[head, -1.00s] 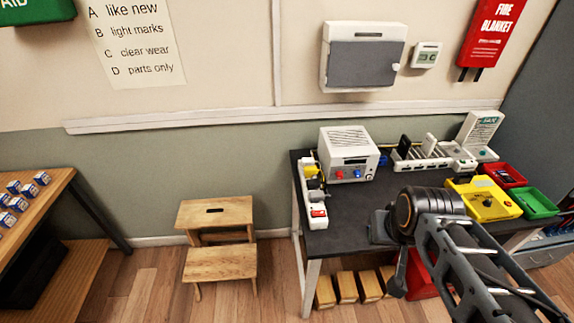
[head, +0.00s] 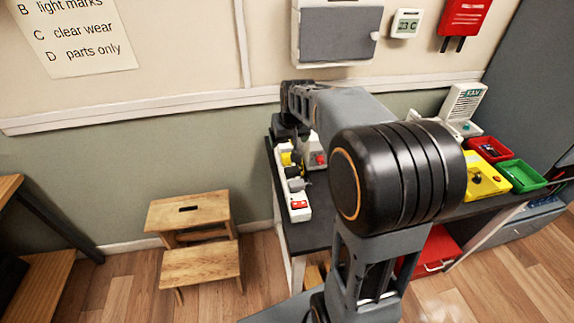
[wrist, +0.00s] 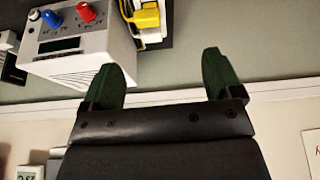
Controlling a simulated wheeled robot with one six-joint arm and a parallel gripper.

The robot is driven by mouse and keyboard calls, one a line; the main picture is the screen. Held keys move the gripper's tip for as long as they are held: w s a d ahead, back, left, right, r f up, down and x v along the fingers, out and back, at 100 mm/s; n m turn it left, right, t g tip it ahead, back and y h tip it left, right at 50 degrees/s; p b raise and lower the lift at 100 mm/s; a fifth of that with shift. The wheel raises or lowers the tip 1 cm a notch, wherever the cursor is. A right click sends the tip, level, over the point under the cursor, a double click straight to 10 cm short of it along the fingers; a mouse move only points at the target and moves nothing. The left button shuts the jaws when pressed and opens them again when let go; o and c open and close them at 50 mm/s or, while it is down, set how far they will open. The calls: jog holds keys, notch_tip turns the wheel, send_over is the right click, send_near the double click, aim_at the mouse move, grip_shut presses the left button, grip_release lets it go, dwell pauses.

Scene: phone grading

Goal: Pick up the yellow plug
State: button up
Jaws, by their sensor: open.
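The yellow plug (head: 287,158) sits at the far end of the white power strip (head: 296,198), on the left edge of the dark bench. In the wrist view, which looks upside down, the yellow plug (wrist: 146,17) shows at the top, cut off by the frame edge. My gripper (wrist: 160,72) is open and empty, its two green fingers pointing up the picture, apart from the plug. In the head view my wrist hangs above the strip's far end; the fingertips cannot be made out there.
The white power unit (wrist: 82,45) with red and blue knobs stands close beside the plug; my arm largely hides it in the head view. A yellow box (head: 485,182), red tray (head: 488,148) and green tray (head: 515,172) are at the right. A wooden step stool (head: 190,235) stands left.

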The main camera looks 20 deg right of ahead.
jog(key=b, duration=0.1)
send_near(288, 155)
jog(key=x, duration=0.4)
jog(key=shift+w+a+f, duration=0.1)
jog(key=shift+a+f, duration=0.05)
jog(key=shift+f, duration=0.1)
jog(key=shift+d+p+x, duration=0.2)
jog(key=shift+p+x, duration=0.3)
jog(key=shift+x, duration=2.4)
jog(key=c, duration=1.2)
jog(key=shift+r, duration=0.1)
